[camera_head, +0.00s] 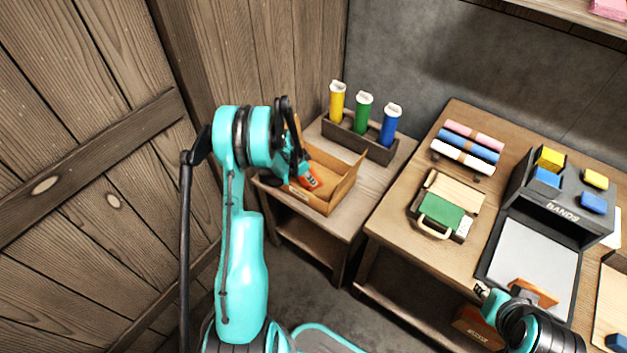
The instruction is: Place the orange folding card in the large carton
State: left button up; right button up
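The large carton (345,187) is an open cardboard box on a small wooden table at the left. My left gripper (298,168) points down over the carton's left part. A small orange-red piece with dark marks (309,179) shows at its fingertips, inside the carton's outline; it may be the orange folding card. I cannot tell whether the fingers are shut on it or if it rests on the carton floor. My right gripper (500,300) is low at the right, by the front of the larger table. A flat orange-brown piece (535,292) is beside it; its fingers are partly hidden.
A dark rack (378,150) with yellow, green and blue tubes stands behind the carton. The larger table holds rolls (466,146), a green-fronted case (441,211), and a dark "BANDS" bin (562,208) behind a grey tray (532,255). A wooden wall is at left.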

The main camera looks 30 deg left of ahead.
pick_arm(q)
jog(key=s+d+r+n, duration=0.1)
jog(key=s+d+r, duration=0.25)
jog(key=r, duration=0.45)
jog(key=s+d+r+n+y+p, duration=0.1)
jog(key=s+d+r, duration=0.1)
jog(key=d+r, duration=0.45)
jog(key=s+d+r+n, duration=0.1)
jog(key=s+d+r, duration=0.15)
jog(key=r, duration=0.65)
jog(key=s+d+r+n+t, duration=0.1)
jog(key=s+d+r, duration=0.1)
jog(key=s+d, duration=0.2)
jog(key=s+d+r+n+t+y, duration=0.1)
jog(key=s+d, duration=0.4)
jog(key=s, duration=0.6)
notch_tip(320, 180, up, 2)
jog(key=shift+s+d+r+t, duration=0.1)
jog(key=shift+s+d+t, duration=0.2)
jog(key=shift+t, duration=0.2)
